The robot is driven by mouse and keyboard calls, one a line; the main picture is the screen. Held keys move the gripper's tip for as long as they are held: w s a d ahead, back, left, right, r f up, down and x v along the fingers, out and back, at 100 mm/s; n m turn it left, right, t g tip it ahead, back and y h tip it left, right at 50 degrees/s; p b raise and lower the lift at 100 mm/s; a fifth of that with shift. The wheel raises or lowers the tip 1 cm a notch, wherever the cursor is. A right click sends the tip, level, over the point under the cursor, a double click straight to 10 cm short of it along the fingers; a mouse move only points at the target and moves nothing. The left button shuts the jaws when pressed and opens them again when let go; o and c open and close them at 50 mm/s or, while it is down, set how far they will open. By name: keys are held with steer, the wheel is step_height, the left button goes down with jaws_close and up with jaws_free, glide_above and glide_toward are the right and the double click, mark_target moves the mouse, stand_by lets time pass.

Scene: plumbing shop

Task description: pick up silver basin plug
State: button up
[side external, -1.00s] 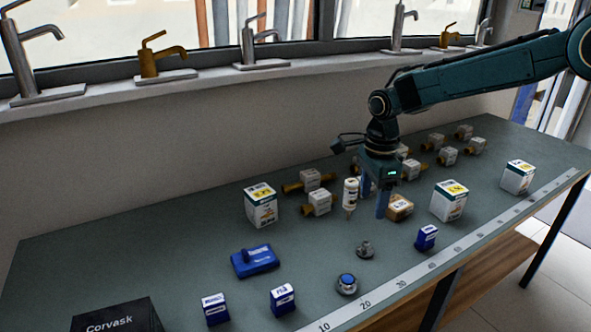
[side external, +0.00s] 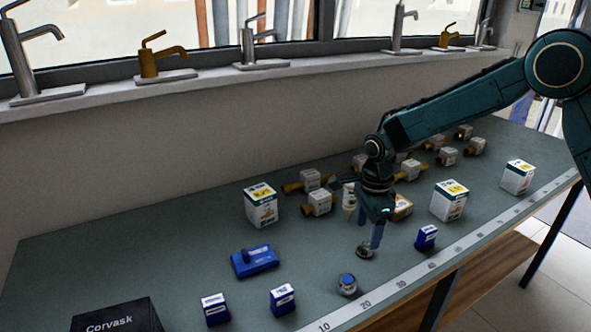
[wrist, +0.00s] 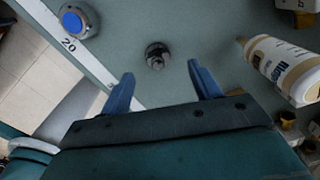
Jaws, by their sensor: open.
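The silver basin plug (side external: 365,252) is a small round metal piece with a raised knob, standing on the green table top. In the wrist view the plug (wrist: 157,55) lies just beyond my fingertips, roughly centred between them. My gripper (side external: 373,243) points down, low and close to the plug; in the side view its fingers partly overlap the plug's upper part. In the wrist view my gripper (wrist: 160,75) has its two blue fingers spread wide apart with nothing between them.
A blue-topped silver piece (side external: 347,284) stands nearer the ruler strip. A white bottle (wrist: 285,68) stands right of my fingers in the wrist view. A small blue box (side external: 426,238) is to the right. A blue tool (side external: 254,261) lies left, with clear table between.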

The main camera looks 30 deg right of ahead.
mark_target(367, 242)
steer(key=shift+s+f, duration=0.15)
steer(key=shift+f, duration=2.3)
steer(key=c, duration=1.1)
